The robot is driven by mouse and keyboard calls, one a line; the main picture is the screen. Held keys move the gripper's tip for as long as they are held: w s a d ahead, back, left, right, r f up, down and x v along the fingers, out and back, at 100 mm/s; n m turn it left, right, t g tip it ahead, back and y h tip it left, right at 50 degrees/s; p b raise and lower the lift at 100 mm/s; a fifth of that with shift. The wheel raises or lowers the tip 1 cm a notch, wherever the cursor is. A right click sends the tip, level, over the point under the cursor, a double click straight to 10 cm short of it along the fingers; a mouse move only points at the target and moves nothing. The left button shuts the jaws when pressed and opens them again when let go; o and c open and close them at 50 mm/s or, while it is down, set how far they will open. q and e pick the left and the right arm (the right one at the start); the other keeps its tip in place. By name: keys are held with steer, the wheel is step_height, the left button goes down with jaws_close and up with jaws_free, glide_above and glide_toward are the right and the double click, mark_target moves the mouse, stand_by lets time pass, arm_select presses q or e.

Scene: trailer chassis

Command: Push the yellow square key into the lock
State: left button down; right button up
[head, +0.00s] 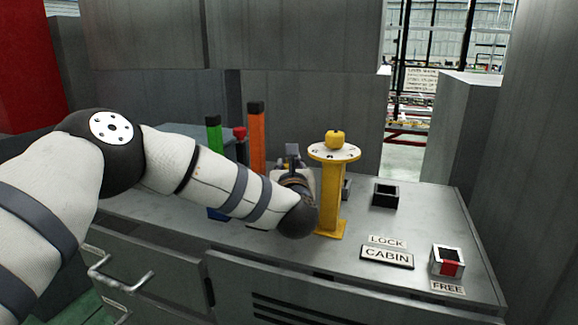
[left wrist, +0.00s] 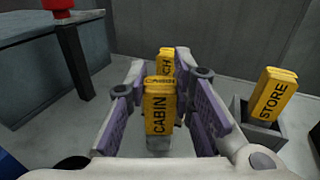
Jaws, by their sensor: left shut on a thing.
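A yellow key marked CABIN (left wrist: 158,112) stands upright between the fingers of my left gripper (head: 293,162) in the left wrist view, with a grey piece below it. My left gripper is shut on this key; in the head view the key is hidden. Behind it is another yellow key (left wrist: 166,58), its label partly covered. A yellow STORE key (left wrist: 273,95) stands in a grey square holder (left wrist: 240,110) to the right. In the head view, a square lock with a red part (head: 447,262) sits at the front right, by the LOCK, CABIN (head: 387,257) and FREE plates. My right gripper is not in view.
A yellow post (head: 330,205) with a round top stands just right of my left gripper. A dark square socket (head: 385,195) is farther right. Green (head: 214,140) and orange (head: 256,140) levers stand behind my arm. The cabinet top (head: 420,220) is bare between the socket and the lock.

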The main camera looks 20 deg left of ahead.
arm_select(q)
steer(key=shift+r, duration=0.1)
steer(key=shift+f, duration=0.2)
steer(key=c, duration=1.4)
jaws_free()
